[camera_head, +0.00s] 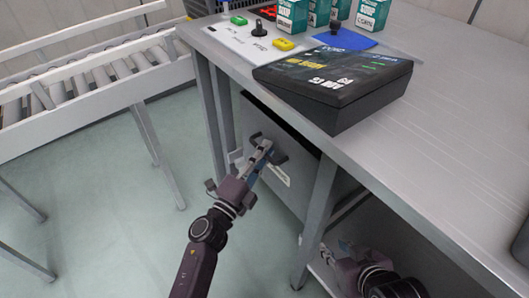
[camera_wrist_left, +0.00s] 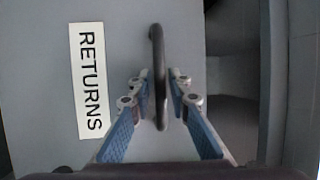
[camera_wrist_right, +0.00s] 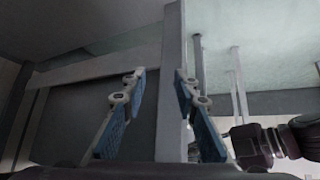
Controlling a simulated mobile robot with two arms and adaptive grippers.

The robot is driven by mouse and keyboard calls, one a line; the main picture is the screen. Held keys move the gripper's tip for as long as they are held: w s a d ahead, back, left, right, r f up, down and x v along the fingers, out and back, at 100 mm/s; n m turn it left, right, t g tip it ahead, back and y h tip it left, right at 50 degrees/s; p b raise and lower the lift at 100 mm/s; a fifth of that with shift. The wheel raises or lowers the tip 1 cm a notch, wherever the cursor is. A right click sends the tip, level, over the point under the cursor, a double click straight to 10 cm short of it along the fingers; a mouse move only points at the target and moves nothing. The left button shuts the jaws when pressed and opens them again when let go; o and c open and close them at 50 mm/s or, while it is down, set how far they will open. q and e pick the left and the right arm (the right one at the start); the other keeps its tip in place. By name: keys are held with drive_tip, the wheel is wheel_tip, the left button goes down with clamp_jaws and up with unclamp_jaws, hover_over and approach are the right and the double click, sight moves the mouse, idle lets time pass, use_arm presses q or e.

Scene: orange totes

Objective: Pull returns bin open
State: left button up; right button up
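The returns bin (camera_wrist_left: 228,45) is a grey box under the table, with a white RETURNS label (camera_wrist_left: 88,80) on its front; its front also shows in the head view (camera_head: 290,150). A dark bar handle (camera_wrist_left: 157,60) stands out from the front. My left gripper (camera_wrist_left: 159,78) is at the handle, with its fingers on either side of it and narrow gaps showing; in the head view it (camera_head: 262,152) covers part of the bin front. My right gripper (camera_wrist_right: 159,75) is open and empty, low beside the table leg (camera_head: 318,205).
The steel table (camera_head: 450,130) carries a black sloped box (camera_head: 335,85), several green-and-white cartons (camera_head: 292,15), and a white panel with coloured blocks (camera_head: 240,38). A roller conveyor (camera_head: 85,85) stands at the left. The floor (camera_head: 120,235) between is clear.

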use_arm(q)
clamp_jaws()
